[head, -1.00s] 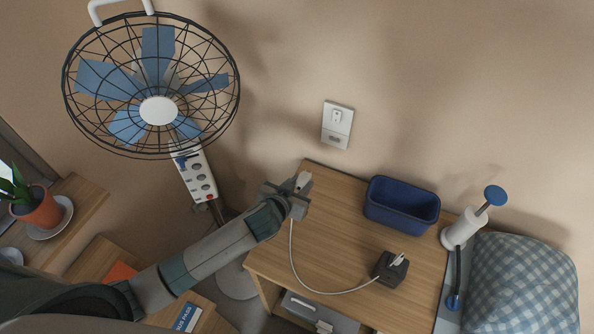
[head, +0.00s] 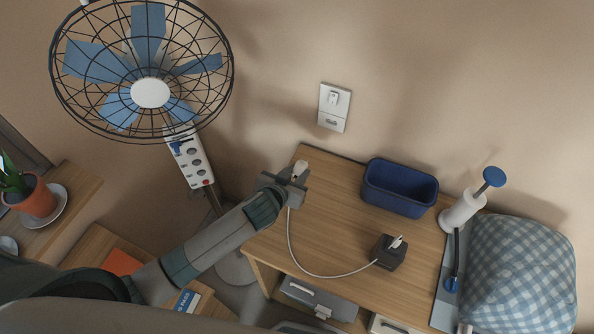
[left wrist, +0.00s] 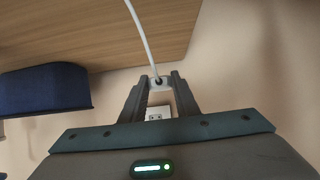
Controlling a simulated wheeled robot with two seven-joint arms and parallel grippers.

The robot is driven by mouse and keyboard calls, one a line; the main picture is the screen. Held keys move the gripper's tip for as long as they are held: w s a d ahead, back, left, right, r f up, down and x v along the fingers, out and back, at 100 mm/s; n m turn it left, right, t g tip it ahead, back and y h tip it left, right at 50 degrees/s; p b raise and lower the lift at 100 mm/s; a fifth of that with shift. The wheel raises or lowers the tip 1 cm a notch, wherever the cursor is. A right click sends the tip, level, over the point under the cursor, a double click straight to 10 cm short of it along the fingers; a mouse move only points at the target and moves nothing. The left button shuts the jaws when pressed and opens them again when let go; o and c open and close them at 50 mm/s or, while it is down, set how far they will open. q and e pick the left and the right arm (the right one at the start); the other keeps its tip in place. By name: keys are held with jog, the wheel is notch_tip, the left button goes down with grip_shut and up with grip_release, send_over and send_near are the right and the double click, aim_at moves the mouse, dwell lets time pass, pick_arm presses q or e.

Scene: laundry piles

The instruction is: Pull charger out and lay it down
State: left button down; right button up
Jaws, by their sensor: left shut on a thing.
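My left gripper (head: 298,172) is over the back left corner of the wooden desk, shut on a small white charger (head: 300,168). The charger also shows between the fingers in the left wrist view (left wrist: 159,83), with a white cable (left wrist: 139,35) leaving it. In the head view the cable (head: 291,235) hangs down and curves across the desk to a dark cube (head: 388,253) with a white piece on top. The white wall socket (head: 334,107) is above the desk, apart from my gripper. My right gripper is not in view.
The desk (head: 335,215) is bare between cable and bin.

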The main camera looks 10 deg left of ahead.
pick_arm(q)
jog(key=shift+f+b, duration=1.5)
jog(key=shift+f, duration=1.1)
jog(key=c, duration=1.3)
grip_release()
jog(key=shift+s, duration=0.15)
jog(key=shift+b+v, duration=1.75)
jog(key=shift+v, duration=6.85)
jog(key=shift+a+r, duration=0.1)
jog(key=shift+a, duration=0.05)
